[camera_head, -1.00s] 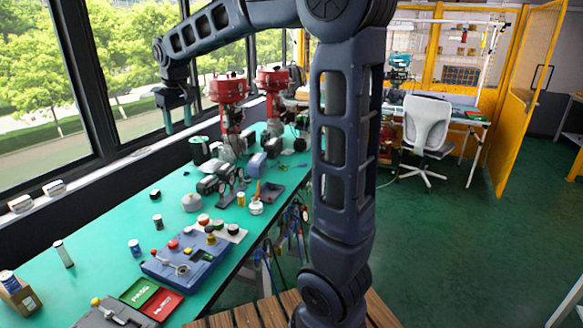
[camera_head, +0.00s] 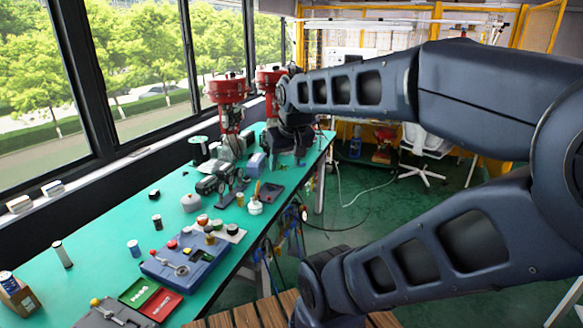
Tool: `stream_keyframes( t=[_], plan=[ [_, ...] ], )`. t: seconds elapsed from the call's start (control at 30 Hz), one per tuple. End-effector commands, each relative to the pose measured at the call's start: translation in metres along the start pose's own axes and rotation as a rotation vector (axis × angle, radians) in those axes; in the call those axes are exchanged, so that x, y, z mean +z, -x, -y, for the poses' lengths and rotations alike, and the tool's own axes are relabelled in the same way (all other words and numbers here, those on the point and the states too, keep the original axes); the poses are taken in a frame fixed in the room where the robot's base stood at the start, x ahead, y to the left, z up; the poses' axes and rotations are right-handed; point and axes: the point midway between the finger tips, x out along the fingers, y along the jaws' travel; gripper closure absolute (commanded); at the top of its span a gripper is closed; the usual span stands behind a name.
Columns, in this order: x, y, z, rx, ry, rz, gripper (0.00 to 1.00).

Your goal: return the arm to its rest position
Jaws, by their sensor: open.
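My dark blue-grey arm is folded over to the right side of the view, its elbow at the right edge. Its forearm reaches back leftward to my gripper (camera_head: 286,155), which points down over the far right part of the green bench (camera_head: 110,225). The gripper looks open, with nothing seen between its fingers. It is small and dark here, and I cannot tell whether it is clear of the items behind it.
Two red-topped valve actuators (camera_head: 227,90) stand at the back of the bench. A blue case (camera_head: 187,258), small jars and a red and green box (camera_head: 160,303) lie nearer. A white chair (camera_head: 426,145) stands behind my arm. Windows line the left.

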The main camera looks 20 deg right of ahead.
Motion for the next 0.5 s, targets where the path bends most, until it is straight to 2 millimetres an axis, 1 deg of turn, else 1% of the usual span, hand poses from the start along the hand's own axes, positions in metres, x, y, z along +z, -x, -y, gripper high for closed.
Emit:
stream_keyframes(
  t=[0.03,0.17,0.5],
  plan=[
    [0.009,-0.002,-0.003,0.004,-0.017,-0.005,0.46],
    [0.021,-0.005,-0.007,0.008,-0.040,-0.010,0.46],
    [0.023,-0.006,-0.008,0.008,-0.044,-0.011,0.46]
  ],
)
